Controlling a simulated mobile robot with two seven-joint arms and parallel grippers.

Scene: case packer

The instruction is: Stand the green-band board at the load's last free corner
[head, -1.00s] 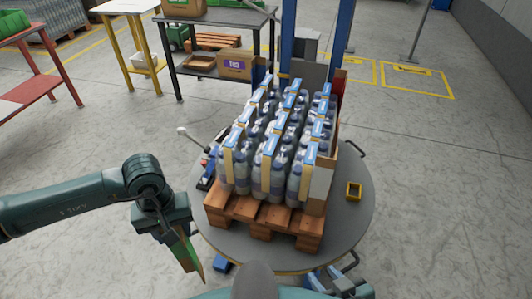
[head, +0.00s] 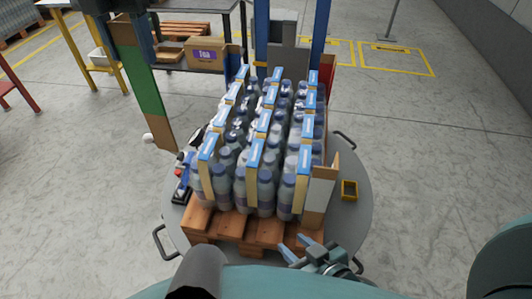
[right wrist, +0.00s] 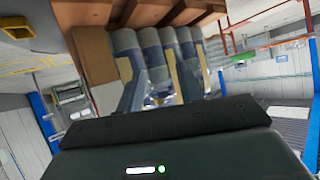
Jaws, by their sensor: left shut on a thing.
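My left gripper (head: 128,22), at the top left of the head view, is shut on the green-band board (head: 147,88). The board hangs nearly upright, slightly tilted, left of the load and apart from it. The load is several blue-capped bottles (head: 262,160) with blue-topped strips on a wooden pallet (head: 240,226). A white-band board (head: 318,196) stands at the near right corner and a red-band board (head: 329,72) at the far right. A blue-marked board (head: 233,58) shows at the far left. The near left corner shows no board. My right gripper (head: 296,244) is open and empty before the pallet.
The pallet sits on a round grey turntable (head: 345,215) with handles. A yellow bin (head: 349,190) lies on its right; small tools (head: 183,180) and a white-knobbed lever (head: 149,138) are at its left. Blue posts (head: 262,35) stand behind. Floor to the right is clear.

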